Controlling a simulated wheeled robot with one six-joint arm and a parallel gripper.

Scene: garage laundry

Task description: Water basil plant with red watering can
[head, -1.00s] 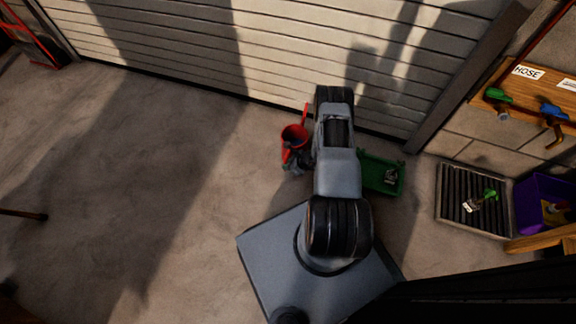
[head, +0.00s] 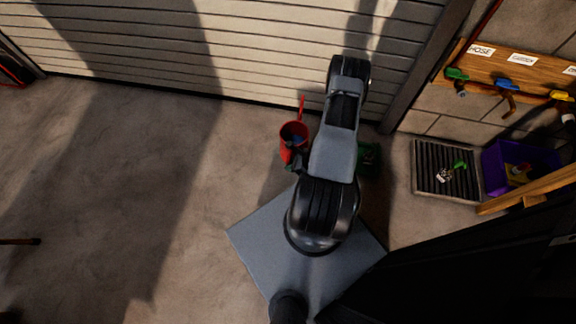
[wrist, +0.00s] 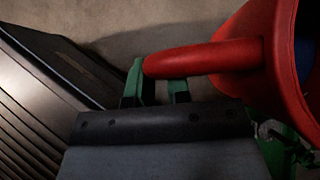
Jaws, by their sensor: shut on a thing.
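The red watering can (head: 291,153) is left of my arm in the head view, clear of the arm links, with its long thin red spout pointing up the picture. Something blue shows inside its open top. In the wrist view the can (wrist: 252,75) fills the right side, and its red bar-like handle reaches left to my gripper (wrist: 157,84). The green-tipped fingers are shut on the end of that handle. In the head view my gripper is small and dark beside the can. I cannot make out a basil plant in either view.
A green crate (head: 370,160) is partly hidden behind my arm. A floor grate (head: 432,174) with a small green-handled tool and a purple bin (head: 497,172) lie to the right. A tool board (head: 520,80) hangs above.

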